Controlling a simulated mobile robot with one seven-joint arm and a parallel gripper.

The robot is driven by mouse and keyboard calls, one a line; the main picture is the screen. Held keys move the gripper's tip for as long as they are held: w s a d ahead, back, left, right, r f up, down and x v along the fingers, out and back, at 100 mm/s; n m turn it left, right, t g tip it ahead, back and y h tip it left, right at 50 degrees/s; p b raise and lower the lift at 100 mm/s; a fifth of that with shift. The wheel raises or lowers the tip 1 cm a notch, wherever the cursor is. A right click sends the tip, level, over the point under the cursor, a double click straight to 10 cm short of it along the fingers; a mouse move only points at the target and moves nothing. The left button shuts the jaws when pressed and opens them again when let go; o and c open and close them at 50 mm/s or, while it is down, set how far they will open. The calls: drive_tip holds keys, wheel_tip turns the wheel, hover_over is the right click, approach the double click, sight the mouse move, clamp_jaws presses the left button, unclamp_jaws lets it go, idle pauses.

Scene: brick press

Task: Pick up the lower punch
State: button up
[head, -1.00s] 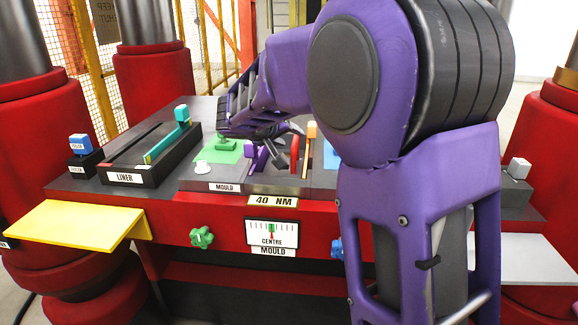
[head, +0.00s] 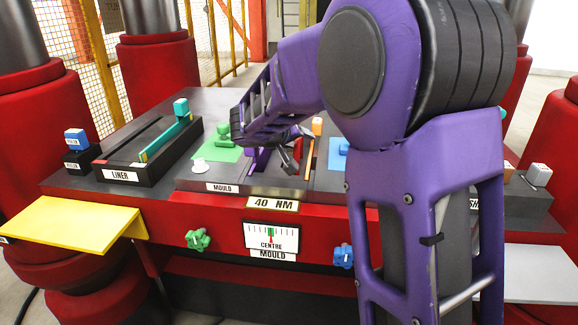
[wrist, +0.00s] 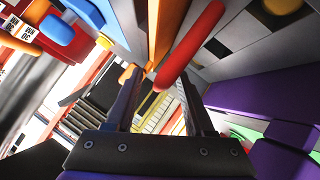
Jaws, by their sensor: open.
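No part in view carries a readable lower punch label, so I cannot tell for sure which one it is. A red rounded bar (head: 298,149) stands at the mould station, partly behind my gripper (head: 287,158). In the wrist view the red bar (wrist: 190,45) is large and reaches down toward the gap between the fingers. My gripper (wrist: 160,88) is open there, with its two dark fingers apart and nothing clearly held. Whether a finger touches the bar cannot be told. A purple part (head: 260,158) is just left of the gripper, partly hidden by it.
An orange upright plate (head: 308,155) stands close right of the red bar. A yellow shelf (head: 75,232) juts out at front left.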

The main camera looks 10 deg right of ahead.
clamp_jaws()
drive_tip(key=shift+r, duration=0.1)
idle(1.2)
